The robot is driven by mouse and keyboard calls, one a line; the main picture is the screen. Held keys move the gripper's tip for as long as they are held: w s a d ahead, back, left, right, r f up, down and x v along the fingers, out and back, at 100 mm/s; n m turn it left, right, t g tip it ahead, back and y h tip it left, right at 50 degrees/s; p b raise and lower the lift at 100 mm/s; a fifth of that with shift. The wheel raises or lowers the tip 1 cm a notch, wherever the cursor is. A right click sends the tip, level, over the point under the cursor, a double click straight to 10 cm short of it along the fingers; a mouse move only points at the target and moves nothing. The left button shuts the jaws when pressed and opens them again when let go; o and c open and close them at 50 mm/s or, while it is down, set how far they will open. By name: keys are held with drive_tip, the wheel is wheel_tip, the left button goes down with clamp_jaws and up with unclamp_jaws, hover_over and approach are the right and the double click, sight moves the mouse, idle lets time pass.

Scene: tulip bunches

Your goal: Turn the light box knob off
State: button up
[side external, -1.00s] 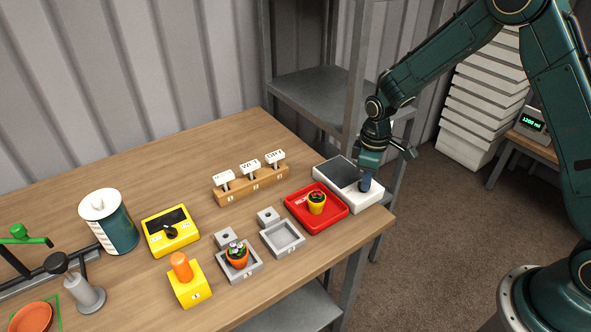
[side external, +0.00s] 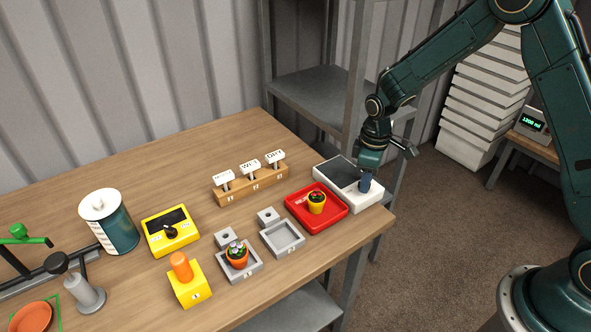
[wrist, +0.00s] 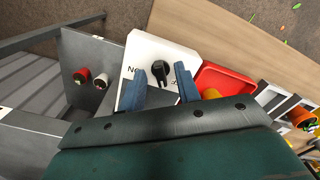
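The light box (side external: 336,172) is a white box with a dark panel at the right end of the table. In the wrist view, the white box (wrist: 143,48) carries a black knob (wrist: 160,70), with part of a black letter label beside it. My gripper (wrist: 160,72) is over the box, its two blue fingers apart. The knob shows in the gap between the fingertips, and I cannot tell whether either finger touches it. In the side view, my gripper (side external: 366,184) hides the knob.
A red tray (side external: 334,219) with a yellow potted plant (side external: 317,202) stands close beside the light box. Grey trays, a yellow box with a dial (side external: 171,232) and a wooden sign stand (side external: 248,187) are further left. A metal shelf (side external: 318,88) stands behind.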

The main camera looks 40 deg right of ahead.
wheel_tip(320, 180, up, 14)
drive_tip(key=shift+f, duration=0.2)
idle(0.4)
drive_tip(key=s+r+m+t, duration=0.3)
drive_tip(key=s+r, duration=0.8)
drive_tip(key=s, duration=0.1)
drive_tip(key=s+r+m+t, duration=0.1)
drive_tip(key=s+m+t, duration=0.1)
drive_tip(key=s, duration=1.2)
drive_tip(key=shift+s+a+r+m+t, duration=0.15)
drive_tip(key=shift+a+r+m+t, duration=0.15)
drive_tip(key=shift+m, duration=0.5)
